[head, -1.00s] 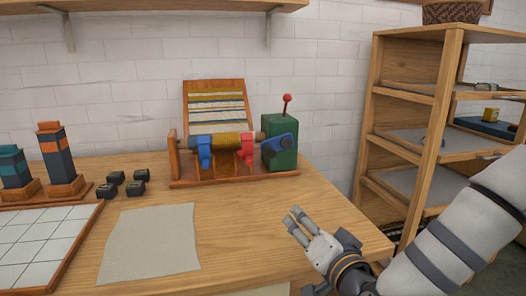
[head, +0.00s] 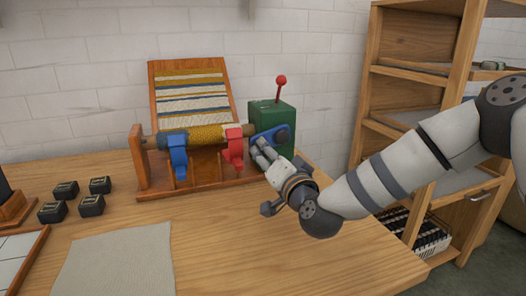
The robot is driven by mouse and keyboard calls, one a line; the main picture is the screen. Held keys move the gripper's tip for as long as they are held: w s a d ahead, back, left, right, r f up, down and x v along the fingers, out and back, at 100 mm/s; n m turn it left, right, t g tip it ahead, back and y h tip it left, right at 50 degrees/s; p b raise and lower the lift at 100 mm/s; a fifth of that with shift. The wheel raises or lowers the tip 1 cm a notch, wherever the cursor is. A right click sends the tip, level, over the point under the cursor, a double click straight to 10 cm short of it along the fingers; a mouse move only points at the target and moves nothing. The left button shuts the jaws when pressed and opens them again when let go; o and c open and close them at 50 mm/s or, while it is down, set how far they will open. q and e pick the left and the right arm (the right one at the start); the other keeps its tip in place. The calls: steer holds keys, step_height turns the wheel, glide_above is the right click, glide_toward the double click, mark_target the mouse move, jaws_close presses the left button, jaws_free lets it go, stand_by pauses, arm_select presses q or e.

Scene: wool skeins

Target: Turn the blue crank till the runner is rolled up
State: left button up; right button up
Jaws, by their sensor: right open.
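The blue crank (head: 280,133) sits on the front right of the green box (head: 279,115), which has a red-knobbed lever on top. My right gripper (head: 262,152) is open, with its fingers at the lower left of the crank; whether they touch it I cannot tell. The runner (head: 187,98), striped yellow, white and dark, lies on a sloped wooden board. Yellow cloth is wound on the roller (head: 205,134) in front of it. A blue clamp (head: 178,160) and a red clamp (head: 234,150) stand at the roller. My left gripper is not in view.
Several small black blocks (head: 90,205) lie on the table at the left. A pale cloth sheet (head: 118,262) lies at the front. A wooden shelf unit (head: 405,50) stands at the right. The table's front right is bare.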

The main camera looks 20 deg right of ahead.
mark_target(276, 142)
steer(key=shift+w, duration=1.9)
jaws_close()
steer(key=shift+a+r+m, duration=0.1)
steer(key=shift+r+m, duration=0.1)
steer(key=shift+m, duration=0.1)
